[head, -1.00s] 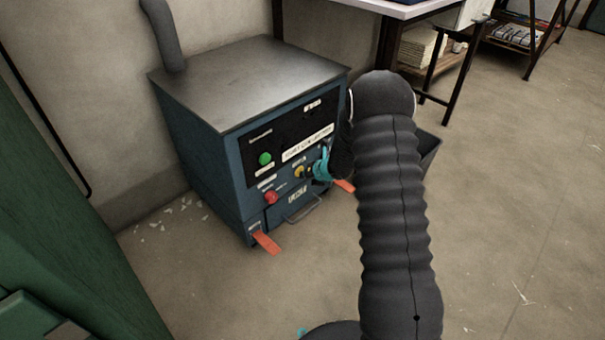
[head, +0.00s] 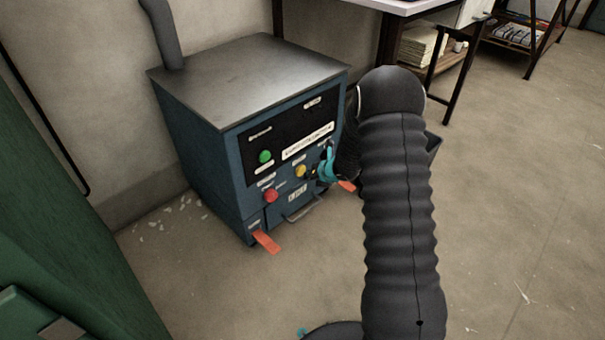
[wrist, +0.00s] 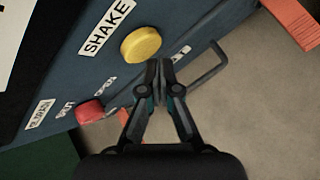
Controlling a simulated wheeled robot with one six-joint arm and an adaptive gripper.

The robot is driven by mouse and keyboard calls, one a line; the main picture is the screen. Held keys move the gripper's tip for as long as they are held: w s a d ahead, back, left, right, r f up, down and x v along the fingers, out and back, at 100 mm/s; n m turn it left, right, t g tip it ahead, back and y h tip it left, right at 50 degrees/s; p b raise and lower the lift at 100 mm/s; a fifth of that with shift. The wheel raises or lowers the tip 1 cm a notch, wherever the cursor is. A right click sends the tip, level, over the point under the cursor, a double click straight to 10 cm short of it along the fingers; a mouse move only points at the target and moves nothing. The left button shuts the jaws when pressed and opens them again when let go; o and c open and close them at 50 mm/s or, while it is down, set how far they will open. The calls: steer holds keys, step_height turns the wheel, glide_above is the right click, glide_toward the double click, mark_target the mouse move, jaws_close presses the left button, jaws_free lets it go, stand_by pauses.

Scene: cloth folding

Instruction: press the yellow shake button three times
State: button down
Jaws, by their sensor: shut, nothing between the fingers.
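The yellow button (head: 300,171) is a round knob on the front panel of a blue machine (head: 205,160). In the wrist view the yellow button (wrist: 141,44) sits beside a white label reading SHAKE (wrist: 105,27). My gripper (wrist: 159,64) is shut and empty, its tips just below the button in that view; a gap shows between tips and button. In the head view my gripper (head: 318,172) is at the right of the button, partly hidden by my arm.
A green button (head: 265,157) and a red button (head: 271,195) are on the same panel; the red button shows in the wrist view (wrist: 89,111). A drawer handle (wrist: 207,66) is near my gripper. An orange foot tab (head: 266,242) sticks out below.

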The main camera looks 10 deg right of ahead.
steer(key=shift+s+d, duration=0.15)
steer(key=shift+s, duration=0.05)
steer(key=shift+s+d+b, duration=0.6)
steer(key=shift+s+d, duration=0.1)
steer(key=shift+s, duration=0.3)
steer(key=shift+s+d+b, duration=0.6)
steer(key=shift+s+d, duration=0.1)
steer(key=shift+s, duration=0.25)
